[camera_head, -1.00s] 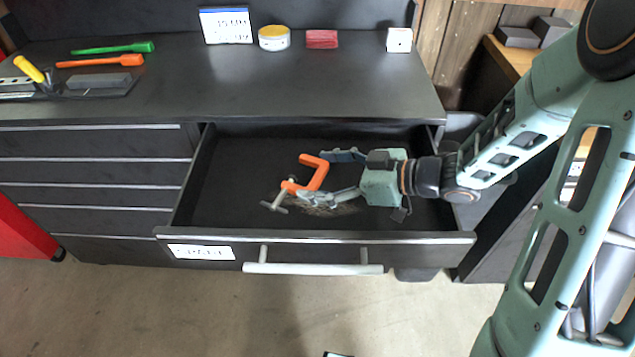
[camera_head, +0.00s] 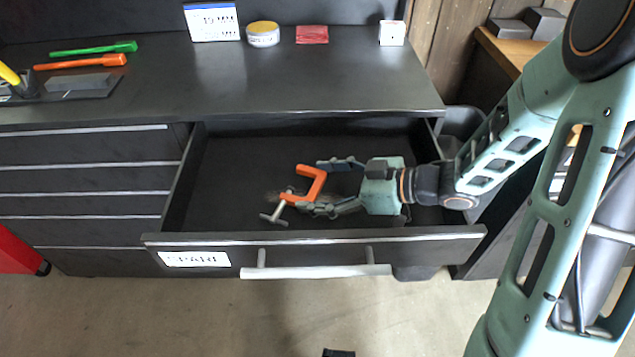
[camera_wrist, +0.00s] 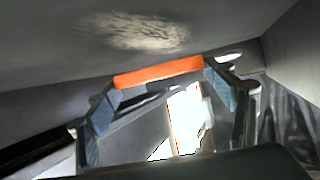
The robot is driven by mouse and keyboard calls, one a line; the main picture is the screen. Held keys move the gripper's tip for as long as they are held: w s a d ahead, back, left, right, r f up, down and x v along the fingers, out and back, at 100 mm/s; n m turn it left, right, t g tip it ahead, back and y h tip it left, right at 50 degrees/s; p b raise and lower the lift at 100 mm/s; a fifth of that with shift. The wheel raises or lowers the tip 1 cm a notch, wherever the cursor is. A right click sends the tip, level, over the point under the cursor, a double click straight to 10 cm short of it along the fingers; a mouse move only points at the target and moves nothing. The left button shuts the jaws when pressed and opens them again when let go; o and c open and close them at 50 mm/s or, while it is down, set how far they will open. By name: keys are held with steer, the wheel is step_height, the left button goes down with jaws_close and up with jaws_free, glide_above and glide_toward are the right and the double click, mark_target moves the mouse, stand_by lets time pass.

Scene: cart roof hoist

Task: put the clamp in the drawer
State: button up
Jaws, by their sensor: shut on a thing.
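The orange clamp (camera_head: 314,186) with its pale metal screw is between the fingers of my gripper (camera_head: 336,186), inside or just above the open drawer (camera_head: 225,180). My gripper is shut on the clamp. In the wrist view the clamp's orange bar (camera_wrist: 158,72) spans between the two fingertips. The drawer is pulled out, with a dark floor, a white label on its front and a pale handle (camera_head: 316,272). A pale scuffed patch shows on a dark surface in the wrist view. I cannot tell whether the clamp touches the drawer floor.
The dark worktop (camera_head: 250,85) above holds a sign (camera_head: 212,22), a yellow-lidded tin (camera_head: 263,34), a red block (camera_head: 312,34) and a white box (camera_head: 392,33). Green (camera_head: 93,48) and orange (camera_head: 80,62) tools lie at left. The drawer's walls surround my gripper.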

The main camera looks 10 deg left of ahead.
steer(key=o, duration=1.4)
steer(key=shift+f, duration=0.1)
steer(key=shift+r, duration=0.2)
steer(key=v, duration=0.2)
steer(key=p+v, duration=0.1)
steer(key=v, duration=0.5)
steer(key=shift+a+r+p, duration=0.2)
steer(key=shift+r+p, duration=0.15)
steer(key=shift+w, duration=0.15)
